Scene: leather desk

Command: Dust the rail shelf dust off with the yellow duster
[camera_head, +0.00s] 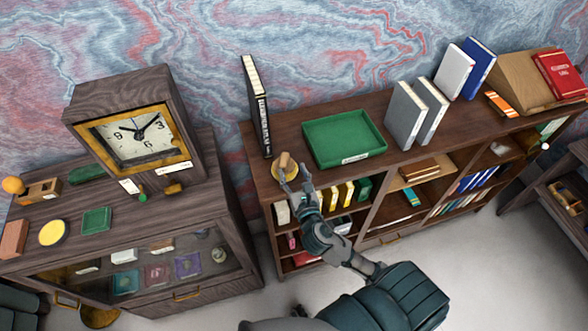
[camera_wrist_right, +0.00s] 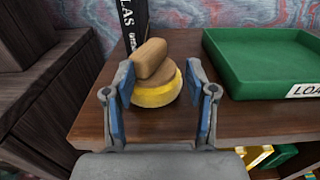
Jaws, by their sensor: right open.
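The yellow duster (camera_head: 286,166), a round yellow pad with a brown wooden handle, sits on the left end of the wooden shelf unit's top (camera_head: 290,115). In the wrist view, the duster (camera_wrist_right: 157,92) shows just beyond and between the fingers, its handle tilted up. My right gripper (camera_head: 292,182) is open at the shelf's front left edge, close to the duster. Its blue-padded fingers also show in the wrist view (camera_wrist_right: 160,88), spread apart with nothing gripped. I cannot make out dust on any shelf. My left gripper is not in view.
A black book (camera_head: 257,105) stands behind the duster. A green tray (camera_head: 343,138) lies to its right, with grey books (camera_head: 407,115) beyond. A cabinet with a clock (camera_head: 135,130) and a yellow disc (camera_head: 53,233) stands left, across a gap.

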